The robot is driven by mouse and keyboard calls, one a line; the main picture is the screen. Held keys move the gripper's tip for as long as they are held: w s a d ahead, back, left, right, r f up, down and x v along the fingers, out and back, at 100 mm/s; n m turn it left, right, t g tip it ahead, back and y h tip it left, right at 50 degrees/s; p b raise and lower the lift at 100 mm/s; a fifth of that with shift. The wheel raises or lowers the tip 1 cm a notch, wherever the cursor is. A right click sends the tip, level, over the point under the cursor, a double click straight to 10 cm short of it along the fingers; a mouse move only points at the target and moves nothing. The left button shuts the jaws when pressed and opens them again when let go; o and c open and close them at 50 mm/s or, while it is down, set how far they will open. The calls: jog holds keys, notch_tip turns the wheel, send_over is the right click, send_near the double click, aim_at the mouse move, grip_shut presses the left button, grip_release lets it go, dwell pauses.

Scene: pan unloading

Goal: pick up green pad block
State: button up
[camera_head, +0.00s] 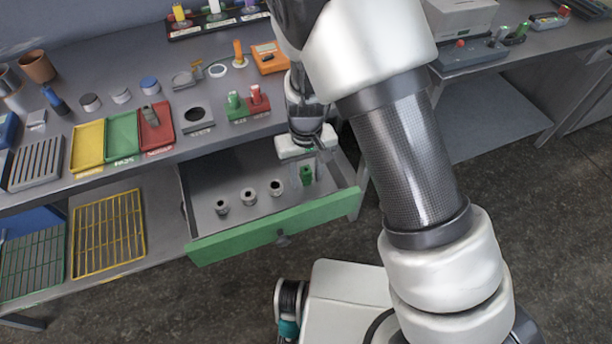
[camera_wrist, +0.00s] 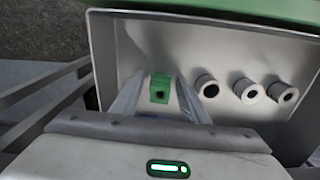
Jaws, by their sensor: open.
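The green pad block (camera_head: 306,176) stands in the open drawer near its right end. In the head view my gripper (camera_head: 308,160) is over the right part of the drawer, pointing down, partly hidden by my arm. The jaws are open, with a gap visible on either side of the block.
The drawer (camera_head: 275,225) has a green front and walls around the block. Three grey cylinders (camera_head: 249,196) stand left of it in the head view. The tabletop above holds yellow, green and red trays (camera_head: 122,138) and a red-and-green holder (camera_head: 248,104).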

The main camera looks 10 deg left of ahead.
jog(key=c, duration=1)
jog(key=shift+r, duration=0.1)
